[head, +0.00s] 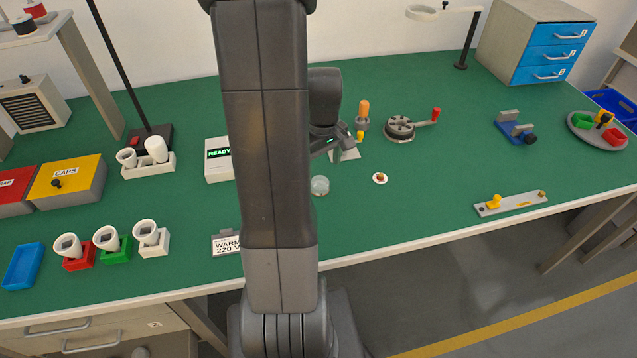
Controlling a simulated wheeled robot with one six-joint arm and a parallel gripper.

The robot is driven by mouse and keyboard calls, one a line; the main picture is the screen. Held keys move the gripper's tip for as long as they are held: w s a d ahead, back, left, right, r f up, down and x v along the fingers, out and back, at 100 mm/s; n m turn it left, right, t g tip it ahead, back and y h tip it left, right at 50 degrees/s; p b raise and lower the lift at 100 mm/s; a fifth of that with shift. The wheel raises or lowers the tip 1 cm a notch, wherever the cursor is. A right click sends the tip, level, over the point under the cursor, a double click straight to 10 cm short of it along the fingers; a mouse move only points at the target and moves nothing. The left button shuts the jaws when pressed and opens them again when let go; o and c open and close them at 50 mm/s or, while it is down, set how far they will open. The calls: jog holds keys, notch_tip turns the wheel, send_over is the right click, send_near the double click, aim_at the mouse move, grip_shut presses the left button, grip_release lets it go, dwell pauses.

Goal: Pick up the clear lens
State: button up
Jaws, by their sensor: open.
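A small clear, round, glassy piece (320,186), which looks like the clear lens, sits on the green bench just right of my arm. My gripper (338,146) is above and beyond it, partly hidden behind my arm. Its jaws are open, and I see nothing held between them. The gripper and the clear piece look apart in the picture; the exact height between them cannot be told.
A white dish (380,178) with a brown piece lies to the right. Behind stand an orange-handled tool (364,110) and a round crank device (400,128). The READY box (219,158) and WARM sign (227,245) are left of my arm. The bench's (440,195) right middle is mostly clear.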

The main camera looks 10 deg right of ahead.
aim_at(320, 181)
jog(key=shift+w+a+f, duration=0.1)
jog(key=shift+a+f, duration=0.1)
jog(key=shift+f, duration=1.55)
jog(key=shift+w+a+f, duration=0.1)
jog(key=shift+a+f, duration=0.05)
jog(key=shift+f, duration=1.6)
jog(key=shift+c, duration=0.2)
jog(key=c, duration=1)
